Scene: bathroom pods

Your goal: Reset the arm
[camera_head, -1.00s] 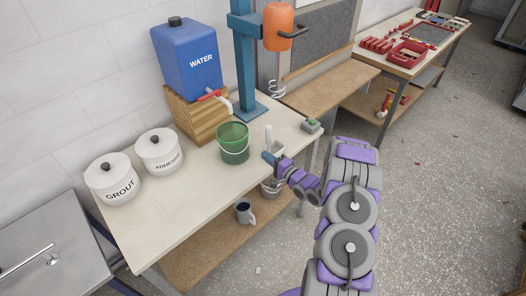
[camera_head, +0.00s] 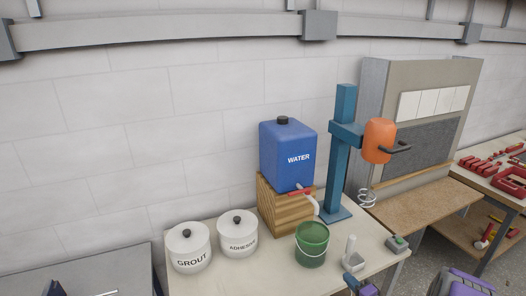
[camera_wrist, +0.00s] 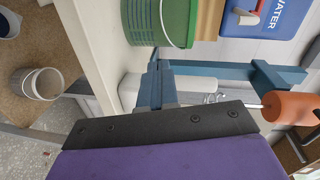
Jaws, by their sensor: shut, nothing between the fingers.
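My gripper (camera_head: 352,284) shows at the bottom edge of the head view, by the front of the worktable (camera_head: 240,284). In the wrist view its blue fingers (camera_wrist: 156,85) are together, with nothing between them. A green bucket (camera_head: 311,244) stands on the table behind and left of my gripper. It also shows close above the fingertips in the wrist view (camera_wrist: 158,22). A white upright object (camera_head: 350,250) stands just behind my gripper in the head view. Most of my arm is out of the head view; a purple and grey part shows at bottom right.
A blue water container (camera_head: 287,155) sits on a wooden stand (camera_head: 283,208). A blue mixer stand (camera_head: 342,165) with an orange head (camera_head: 379,141) rises beside it. Grout (camera_head: 189,248) and adhesive (camera_head: 237,234) pots stand left. A white bucket (camera_wrist: 42,84) is on the lower shelf.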

